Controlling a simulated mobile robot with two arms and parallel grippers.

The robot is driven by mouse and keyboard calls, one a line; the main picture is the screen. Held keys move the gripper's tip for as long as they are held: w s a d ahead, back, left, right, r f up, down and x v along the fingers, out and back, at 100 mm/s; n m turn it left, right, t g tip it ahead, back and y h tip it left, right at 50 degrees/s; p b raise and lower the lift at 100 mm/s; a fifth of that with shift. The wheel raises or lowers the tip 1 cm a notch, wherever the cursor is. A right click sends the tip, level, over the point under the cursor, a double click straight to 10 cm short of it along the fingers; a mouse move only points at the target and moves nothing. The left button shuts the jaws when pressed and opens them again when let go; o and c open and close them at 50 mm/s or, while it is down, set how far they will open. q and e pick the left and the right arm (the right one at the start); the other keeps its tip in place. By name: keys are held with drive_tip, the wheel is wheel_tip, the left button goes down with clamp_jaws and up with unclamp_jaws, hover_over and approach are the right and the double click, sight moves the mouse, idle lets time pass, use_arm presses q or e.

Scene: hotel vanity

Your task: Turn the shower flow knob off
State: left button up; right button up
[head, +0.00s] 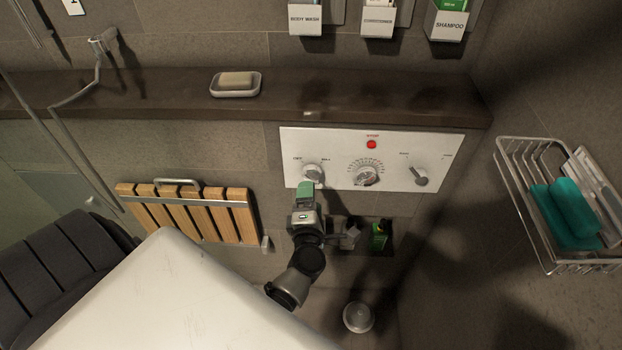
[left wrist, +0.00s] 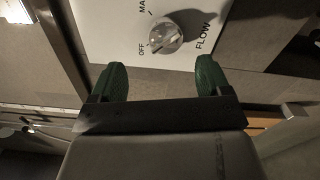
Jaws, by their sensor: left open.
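The shower flow knob (head: 313,173) is the leftmost knob on the white control panel (head: 290,150). In the left wrist view the flow knob (left wrist: 165,38) is a round metallic knob beside the labels OFF, MAX and FLOW; its exact pointer angle is hard to tell. My left gripper (head: 306,187) is just below the knob in the head view, its green fingers partly overlapping the panel's lower edge. In the left wrist view my left gripper (left wrist: 160,72) is open and empty, with the knob ahead of and between the fingertips, apart from both. My right gripper is not in view.
The panel also has a dial (head: 366,176), another knob (head: 419,177) and a red stop button (head: 371,144). A dark ledge (head: 170,97) with a soap dish (head: 236,91) runs above. A wooden slatted seat (head: 190,212) is left; a wire basket (head: 530,150) is right.

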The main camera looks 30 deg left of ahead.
use_arm(q)
drive_tip(key=shift+v, duration=1.55)
drive_tip(key=shift+w, duration=0.1)
